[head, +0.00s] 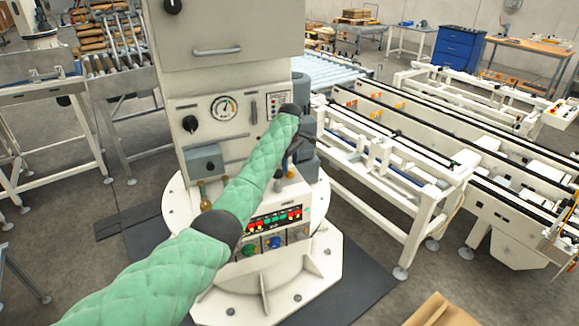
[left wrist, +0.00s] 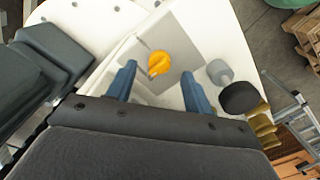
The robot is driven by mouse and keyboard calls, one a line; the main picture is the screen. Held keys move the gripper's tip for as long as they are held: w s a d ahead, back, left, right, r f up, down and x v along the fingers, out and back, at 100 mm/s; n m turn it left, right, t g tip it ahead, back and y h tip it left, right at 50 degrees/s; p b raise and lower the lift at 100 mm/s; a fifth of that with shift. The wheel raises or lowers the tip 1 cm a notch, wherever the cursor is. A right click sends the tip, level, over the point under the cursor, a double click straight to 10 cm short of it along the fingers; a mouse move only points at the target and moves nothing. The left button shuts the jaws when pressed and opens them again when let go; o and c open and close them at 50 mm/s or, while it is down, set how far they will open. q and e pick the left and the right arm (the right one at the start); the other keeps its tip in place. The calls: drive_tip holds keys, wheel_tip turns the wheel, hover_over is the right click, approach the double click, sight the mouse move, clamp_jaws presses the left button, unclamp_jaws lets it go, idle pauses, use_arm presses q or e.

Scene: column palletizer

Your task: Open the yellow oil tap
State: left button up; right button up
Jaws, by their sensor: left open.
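The yellow tap (left wrist: 158,63) shows in the left wrist view as a rounded yellow handle on a grey plate (left wrist: 180,40). My left gripper (left wrist: 158,72) is open, its two blue fingers on either side of the tap in that view. I cannot tell how far the fingertips are from it. In the head view my left gripper (head: 290,158) is in front of the white machine column (head: 225,90), above its lower panel. My right gripper is not in view.
A black knob (left wrist: 240,97) and a grey cylinder (left wrist: 218,72) stand close to the right finger. Coloured knobs (head: 274,242) line the lower panel. White conveyor frames (head: 390,165) stand to the right. A cardboard box (head: 440,312) is at the bottom right.

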sight(290, 170)
use_arm(q)
drive_tip(key=shift+w+a+f+p, duration=0.1)
drive_tip(key=shift+a+f+p, duration=0.05)
drive_tip(key=shift+f, duration=0.45)
drive_tip(key=shift+w+a+f+p, duration=0.1)
drive_tip(key=shift+f+p, duration=0.05)
drive_tip(key=shift+f, duration=0.45)
drive_tip(key=shift+s+d+f, duration=0.2)
drive_tip(key=shift+f, duration=0.25)
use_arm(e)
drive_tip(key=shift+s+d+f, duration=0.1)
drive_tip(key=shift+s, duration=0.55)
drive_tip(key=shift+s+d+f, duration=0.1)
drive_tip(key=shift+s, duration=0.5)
use_arm(q)
drive_tip(key=shift+w, duration=0.1)
drive_tip(key=c, duration=1)
